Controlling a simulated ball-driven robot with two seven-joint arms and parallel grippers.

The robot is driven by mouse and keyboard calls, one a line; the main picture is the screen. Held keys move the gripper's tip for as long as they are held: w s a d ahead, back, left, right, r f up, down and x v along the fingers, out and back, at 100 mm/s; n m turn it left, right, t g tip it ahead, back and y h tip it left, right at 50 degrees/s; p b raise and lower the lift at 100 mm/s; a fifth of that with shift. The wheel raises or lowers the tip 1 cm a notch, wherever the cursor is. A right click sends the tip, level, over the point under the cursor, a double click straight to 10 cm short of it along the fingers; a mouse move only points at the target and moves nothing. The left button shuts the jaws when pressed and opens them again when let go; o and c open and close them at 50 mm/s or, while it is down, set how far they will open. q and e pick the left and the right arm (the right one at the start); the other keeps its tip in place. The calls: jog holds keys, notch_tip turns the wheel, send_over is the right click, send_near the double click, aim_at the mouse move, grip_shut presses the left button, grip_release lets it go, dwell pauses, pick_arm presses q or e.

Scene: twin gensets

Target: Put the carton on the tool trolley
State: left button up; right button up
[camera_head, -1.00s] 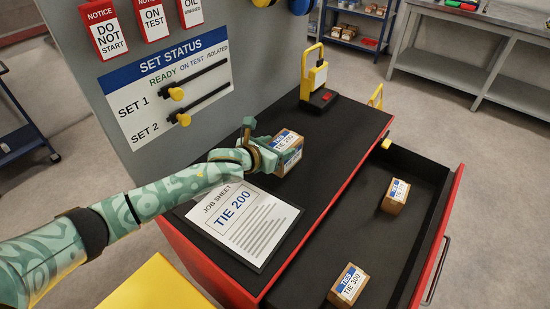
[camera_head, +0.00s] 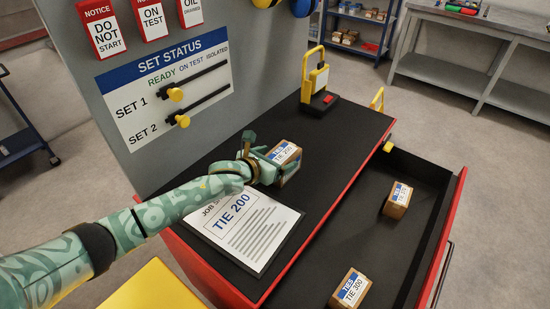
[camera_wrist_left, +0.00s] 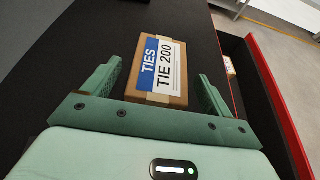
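The carton labelled TIE 200 (camera_head: 284,158) is a small brown box with a blue and white label. It rests on the black top of the red tool trolley (camera_head: 335,135), beyond the job sheet. In the left wrist view the carton (camera_wrist_left: 160,68) lies between my left gripper's fingers (camera_wrist_left: 160,85), with a gap on each side. My left gripper (camera_head: 258,158) is open at the carton's near left side, low over the top. My right gripper is not in view.
A TIE 200 job sheet (camera_head: 245,228) lies on the near trolley top. The open drawer (camera_head: 375,225) holds a TIE 300 carton (camera_head: 350,289) and another carton (camera_head: 397,200). A yellow-handled device (camera_head: 318,90) stands at the far end. The status board (camera_head: 165,85) borders the left.

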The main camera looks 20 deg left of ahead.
pick_arm(q)
jog(key=shift+r, duration=0.15)
jog(key=p+v, duration=0.3)
jog(key=v, duration=0.9)
jog(key=shift+r+p, duration=0.1)
jog(key=shift+p, duration=0.2)
